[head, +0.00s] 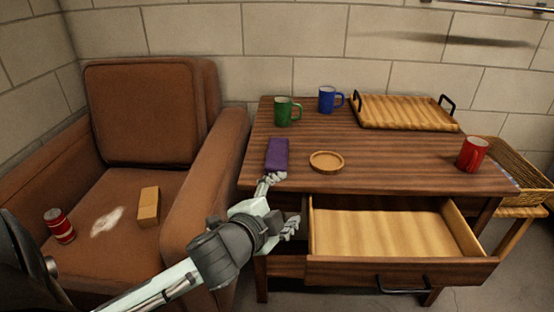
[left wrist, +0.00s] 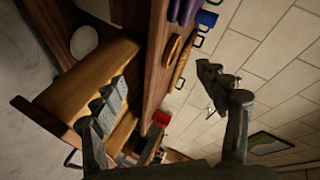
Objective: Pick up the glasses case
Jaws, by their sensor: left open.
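The purple glasses case (head: 277,152) lies flat near the front left edge of the wooden table. A purple shape at the top of the left wrist view (left wrist: 183,11) appears to be the same case. My left gripper (head: 281,205) is open and empty at the table's front left edge, just in front of the case. One finger is up by the case's near end; the other is lower, beside the open drawer. In the head view I cannot tell whether the upper finger touches the case. My right gripper is not in view.
The empty drawer (head: 390,235) stands pulled out below the tabletop (head: 395,165). A coaster (head: 327,161), green mug (head: 287,111), blue mug (head: 328,99), red mug (head: 472,153) and tray (head: 405,112) stand on the table. A brown armchair (head: 205,185) is close on the left.

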